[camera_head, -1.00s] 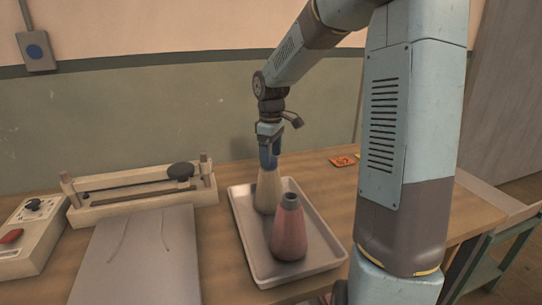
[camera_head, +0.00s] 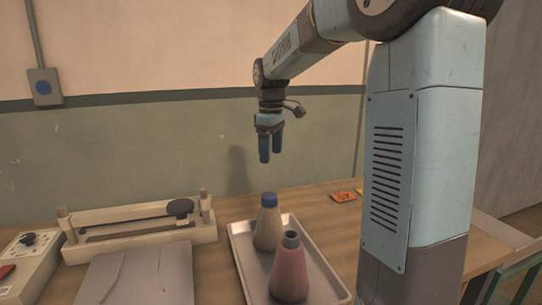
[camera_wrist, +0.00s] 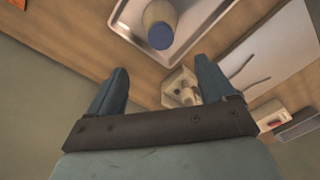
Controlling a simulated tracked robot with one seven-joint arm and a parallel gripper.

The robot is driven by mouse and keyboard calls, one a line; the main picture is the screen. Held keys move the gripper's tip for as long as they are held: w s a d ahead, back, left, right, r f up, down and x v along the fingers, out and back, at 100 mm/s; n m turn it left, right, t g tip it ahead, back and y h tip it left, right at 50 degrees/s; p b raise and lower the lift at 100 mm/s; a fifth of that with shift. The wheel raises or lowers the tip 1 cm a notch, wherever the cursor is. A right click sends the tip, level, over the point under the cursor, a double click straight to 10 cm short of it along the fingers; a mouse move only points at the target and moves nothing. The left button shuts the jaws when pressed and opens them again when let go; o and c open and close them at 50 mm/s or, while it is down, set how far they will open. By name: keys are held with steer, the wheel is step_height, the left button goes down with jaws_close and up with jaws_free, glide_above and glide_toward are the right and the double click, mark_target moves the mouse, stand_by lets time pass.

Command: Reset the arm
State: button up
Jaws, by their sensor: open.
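My gripper (camera_head: 270,148) is open and empty in the head view, fingers pointing down, well above the tray. A beige conical flask with a blue cap (camera_head: 267,225) stands upright on the metal tray (camera_head: 243,268), below my gripper and apart from it. My open gripper (camera_wrist: 163,88) shows in the wrist view with nothing between its fingers. The capped flask (camera_wrist: 159,20) also shows there, on the tray (camera_wrist: 196,32).
A pink flask with a grey neck (camera_head: 290,272) stands on the tray in front of the beige one. A wooden device with a rod (camera_head: 140,230) and a control box (camera_head: 30,262) stand at left. Orange-red packets (camera_head: 343,196) lie behind right. A wall box (camera_head: 44,87) hangs upper left.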

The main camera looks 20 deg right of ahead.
steer(key=shift+s, duration=0.1)
stand_by(0.3)
steer(key=s+f+m+t, duration=0.1)
steer(key=s+m+t, duration=0.4)
steer(key=s, duration=2.2)
steer(key=m, duration=0.4)
steer(key=shift+s+m+t, duration=0.3)
steer(key=shift+s+m, duration=0.05)
steer(key=shift+m, duration=0.05)
steer(key=shift+a+f, duration=0.1)
